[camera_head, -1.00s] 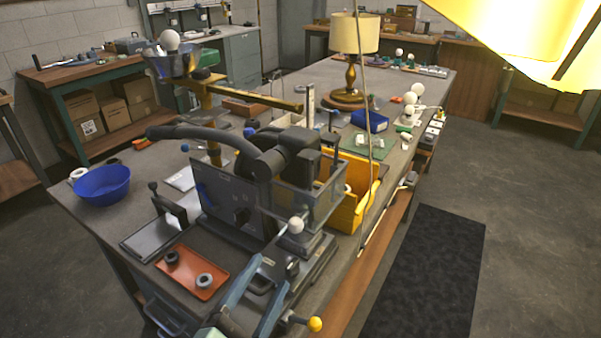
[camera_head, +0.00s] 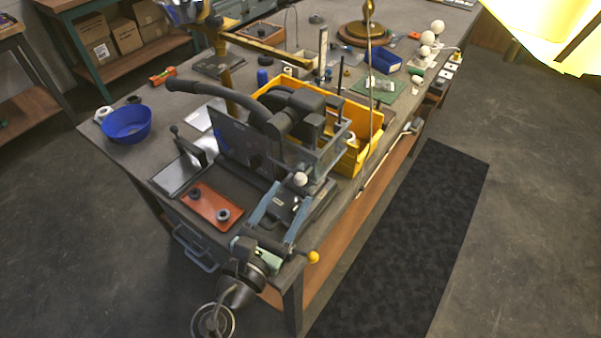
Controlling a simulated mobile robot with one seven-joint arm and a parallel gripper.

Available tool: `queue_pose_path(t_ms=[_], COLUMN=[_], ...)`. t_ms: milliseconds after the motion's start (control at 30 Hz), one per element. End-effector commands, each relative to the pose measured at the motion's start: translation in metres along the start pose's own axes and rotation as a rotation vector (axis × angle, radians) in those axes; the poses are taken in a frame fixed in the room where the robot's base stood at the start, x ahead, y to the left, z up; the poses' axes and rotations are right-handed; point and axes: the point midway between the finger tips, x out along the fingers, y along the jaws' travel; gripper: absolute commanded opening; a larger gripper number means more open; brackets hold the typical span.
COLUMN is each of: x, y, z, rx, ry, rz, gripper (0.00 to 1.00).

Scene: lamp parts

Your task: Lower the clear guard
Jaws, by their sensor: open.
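The clear guard (camera_head: 328,158) appears as a see-through box with grey edges on the dark machine (camera_head: 245,148) at the near end of the bench. It looks raised; its lower edges are partly lost among other parts. A white ball knob (camera_head: 300,179) stands in front of it. My gripper (camera_head: 262,246) is by the lower ends of these bars, left of the yellow ball and below the guard. It is open; its fingertips are hard to make out, and contact cannot be told.
A yellow bin (camera_head: 362,163) stands close behind the machine. An orange tray (camera_head: 200,207) with dark rings lies to its left, near a blue bowl (camera_head: 126,123). A bright lampshade (camera_head: 550,30) fills the top right. Floor at the right is free around a dark mat (camera_head: 420,230).

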Motion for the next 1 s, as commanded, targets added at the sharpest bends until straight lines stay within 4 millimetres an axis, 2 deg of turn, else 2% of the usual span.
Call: queue_pose_path(t_ms=[100, 300, 467, 700, 767, 1000], x=[0.025, 0.051, 0.059, 0.059, 0.059, 0.059], y=[0.000, 0.000, 0.000, 0.000, 0.000, 0.000], z=[0.002, 0.001, 0.000, 0.000, 0.000, 0.000], rx=[0.002, 0.003, 0.003, 0.003, 0.003, 0.002], ry=[-0.001, -0.001, 0.000, 0.001, 0.001, 0.001], rz=[-0.002, -0.001, 0.001, 0.001, 0.001, 0.001], gripper=[0.62, 0.62, 0.62, 0.62, 0.55, 0.12])
